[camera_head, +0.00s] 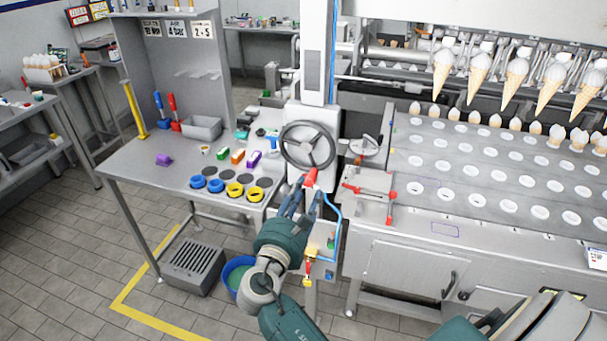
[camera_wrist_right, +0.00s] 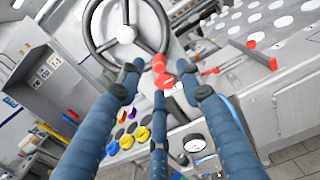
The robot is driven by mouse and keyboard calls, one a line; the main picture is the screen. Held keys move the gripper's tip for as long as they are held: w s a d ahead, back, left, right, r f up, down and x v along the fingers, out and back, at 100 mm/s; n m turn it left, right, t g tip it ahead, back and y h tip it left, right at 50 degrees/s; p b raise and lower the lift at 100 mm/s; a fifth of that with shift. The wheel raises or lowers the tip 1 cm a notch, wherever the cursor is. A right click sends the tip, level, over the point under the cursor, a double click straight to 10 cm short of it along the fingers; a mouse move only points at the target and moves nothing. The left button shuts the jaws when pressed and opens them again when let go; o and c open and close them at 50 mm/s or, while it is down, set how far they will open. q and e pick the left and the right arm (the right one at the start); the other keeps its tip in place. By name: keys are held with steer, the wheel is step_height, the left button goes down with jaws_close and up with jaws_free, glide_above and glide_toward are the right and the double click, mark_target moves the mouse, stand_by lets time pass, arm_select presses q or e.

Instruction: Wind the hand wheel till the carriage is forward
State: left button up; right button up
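The dark grey hand wheel (camera_head: 308,146) stands on a white housing at the table's right end. It also fills the upper left of the right wrist view (camera_wrist_right: 126,34). Its red handle (camera_head: 311,177) is at the rim's lower edge. My right gripper (camera_head: 305,190) is just below the wheel. In the wrist view its blue fingers are spread, with the red handle (camera_wrist_right: 163,74) between or just beyond their tips; contact is not clear. A row of cone grippers holding cones (camera_head: 515,78), apparently on the carriage, hangs above the plate at the back right. My left gripper is not in view.
The holed plate (camera_head: 470,165) with several cones along its back edge lies right of the wheel. A red-handled clamp (camera_head: 370,190) sits close to the wheel's right. The table (camera_head: 130,165) at left bears blue and yellow rings. A blue bucket (camera_head: 236,270) stands below.

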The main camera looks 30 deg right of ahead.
mark_target(313, 175)
steer(key=b+x, duration=0.2)
steer(key=x, duration=0.7)
steer(key=shift+w+a+f, duration=0.1)
jaws_close()
